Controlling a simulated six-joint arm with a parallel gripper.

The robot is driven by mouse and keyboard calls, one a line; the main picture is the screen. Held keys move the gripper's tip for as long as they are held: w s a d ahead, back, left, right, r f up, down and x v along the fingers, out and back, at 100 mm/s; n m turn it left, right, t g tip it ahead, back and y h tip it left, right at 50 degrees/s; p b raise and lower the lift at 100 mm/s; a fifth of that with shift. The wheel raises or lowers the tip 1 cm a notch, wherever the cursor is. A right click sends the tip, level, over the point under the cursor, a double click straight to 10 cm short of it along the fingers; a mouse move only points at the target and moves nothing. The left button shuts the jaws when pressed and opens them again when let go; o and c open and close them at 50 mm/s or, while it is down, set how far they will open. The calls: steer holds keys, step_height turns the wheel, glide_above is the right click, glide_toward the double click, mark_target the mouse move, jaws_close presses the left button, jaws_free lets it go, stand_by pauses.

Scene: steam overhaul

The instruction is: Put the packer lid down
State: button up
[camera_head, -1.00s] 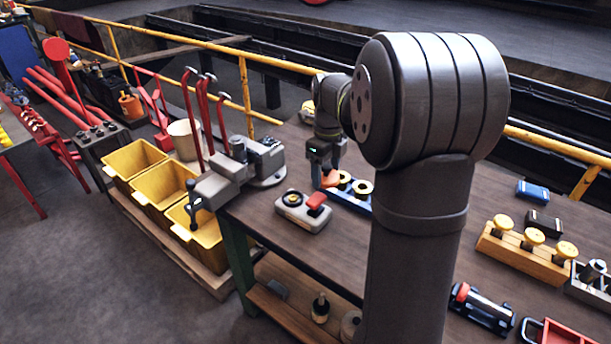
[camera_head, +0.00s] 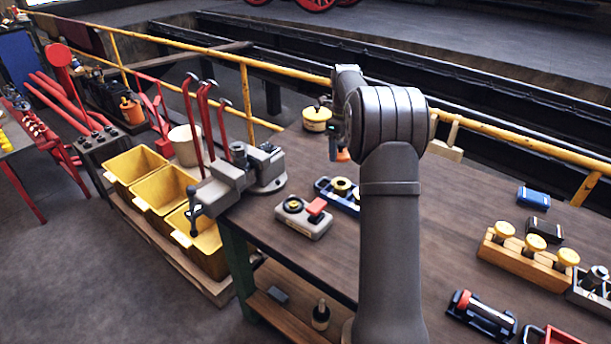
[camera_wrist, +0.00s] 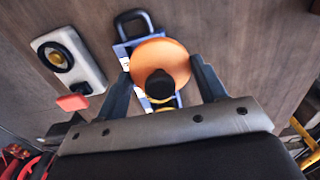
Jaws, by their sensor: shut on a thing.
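The packer lid appears to be the orange disc with a black knob (camera_wrist: 164,55). My gripper (camera_wrist: 161,88) is shut on it, one dark finger on each side, in the wrist view. In the head view my gripper (camera_head: 335,150) is partly hidden by my arm, and a bit of the orange lid (camera_head: 343,156) shows beneath it. The lid is held above the bench, beyond the blue tray (camera_head: 325,190) in the head view. In the wrist view it covers part of that tray (camera_wrist: 122,50).
A grey block with a black ring and red tab (camera_head: 303,218) stands left of the tray. A yellow tin (camera_head: 317,119) stands behind, near the yellow rail. A vice (camera_head: 225,180) is at the bench's left end.

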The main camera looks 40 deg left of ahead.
steer(key=shift+w+a+f, duration=0.2)
steer(key=shift+w, duration=0.2)
steer(key=shift+w+a+f, duration=0.1)
steer(key=shift+a+f, duration=0.05)
steer(key=shift+a, duration=0.05)
glide_above(305, 174)
step_height(305, 174, down, 7)
steer(key=shift+d+r, duration=0.1)
steer(key=shift+d, duration=0.05)
steer(key=shift+f, duration=2)
steer(key=shift+f, duration=0.1)
steer(key=o, duration=1)
step_height(305, 174, up, 12)
steer(key=shift+r, duration=0.1)
